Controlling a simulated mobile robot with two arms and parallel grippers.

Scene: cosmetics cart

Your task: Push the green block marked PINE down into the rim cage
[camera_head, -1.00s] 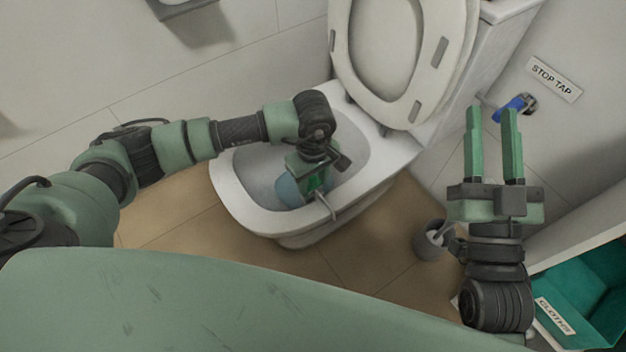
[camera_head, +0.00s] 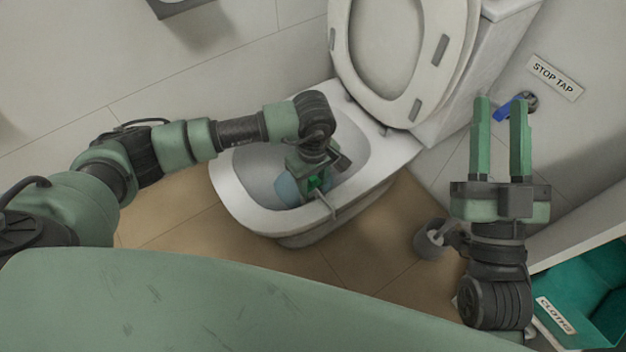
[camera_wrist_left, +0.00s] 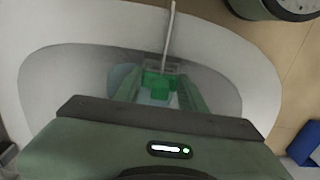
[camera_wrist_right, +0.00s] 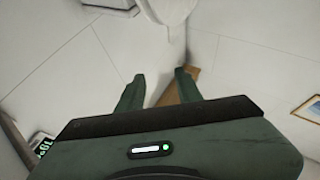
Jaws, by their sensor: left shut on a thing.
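The green block (camera_wrist_left: 155,84) sits between the fingers of my left gripper (camera_wrist_left: 160,92), low in the toilet bowl, and the gripper is shut on it. Its PINE marking cannot be read. In the head view, a bit of the green block (camera_head: 314,183) shows below my left wrist. The rim cage (camera_wrist_left: 171,66) hangs inside the bowl from a pale hook over the rim; the cage's hook (camera_head: 324,203) also shows in the head view. The cage is largely hidden by gripper and block, so how deep the block sits is unclear. My right gripper (camera_head: 500,140) is open and empty.
The toilet bowl's rim (camera_head: 243,207) surrounds my left gripper, and the raised seat (camera_head: 397,60) stands behind. A blue stop tap (camera_head: 503,110) is beyond my right gripper. A brush holder (camera_head: 429,241) stands on the floor; a teal cloths bin (camera_head: 575,300) is at lower right.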

